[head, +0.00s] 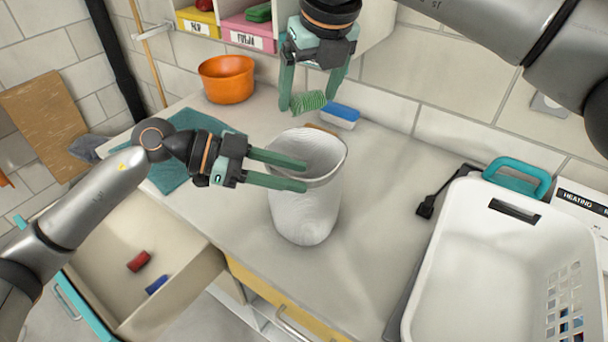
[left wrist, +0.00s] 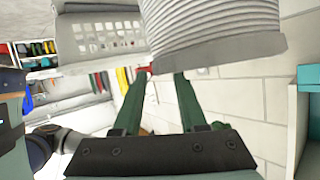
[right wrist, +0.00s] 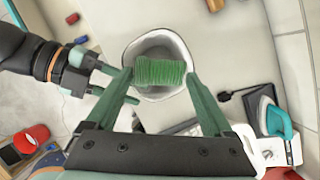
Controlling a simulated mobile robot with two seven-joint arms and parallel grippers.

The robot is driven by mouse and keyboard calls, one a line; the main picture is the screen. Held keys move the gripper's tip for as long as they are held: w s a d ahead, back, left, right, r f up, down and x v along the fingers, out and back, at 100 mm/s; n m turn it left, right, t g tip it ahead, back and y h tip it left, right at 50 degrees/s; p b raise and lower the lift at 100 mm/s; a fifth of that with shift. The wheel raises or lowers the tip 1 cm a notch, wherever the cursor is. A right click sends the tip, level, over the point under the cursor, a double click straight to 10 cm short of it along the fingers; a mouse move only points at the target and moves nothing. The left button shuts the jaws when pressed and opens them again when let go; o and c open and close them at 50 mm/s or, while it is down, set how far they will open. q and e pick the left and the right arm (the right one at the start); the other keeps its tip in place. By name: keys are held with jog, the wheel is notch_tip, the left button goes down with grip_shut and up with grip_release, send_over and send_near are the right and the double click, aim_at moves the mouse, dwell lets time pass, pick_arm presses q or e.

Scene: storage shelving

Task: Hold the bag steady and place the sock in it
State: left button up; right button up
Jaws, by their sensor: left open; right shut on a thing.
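The bag (head: 303,215) is a pale grey, ribbed, open-topped sack standing upright on the counter. It also shows in the left wrist view (left wrist: 212,28), and its rim in the right wrist view (right wrist: 133,48). My left gripper (head: 304,175) is open, its fingers at the bag's left rim; I cannot tell whether they straddle the wall. The sock (head: 309,101) is a green ribbed roll between the fingers of my right gripper (head: 307,103). In the right wrist view the sock (right wrist: 160,71) lines up over the bag's mouth, partly covering it. The bag's inside bottom is hidden.
A white basket (head: 450,235) and a teal-handled iron (head: 518,177) stand at the right. An orange pot (head: 228,79), a teal cloth (head: 168,175) and a blue-and-white box (head: 341,115) lie around the bag. An open drawer (head: 175,255) is at the lower left.

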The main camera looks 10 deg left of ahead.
pick_arm(q)
jog(key=shift+x, duration=1.5)
grip_shut()
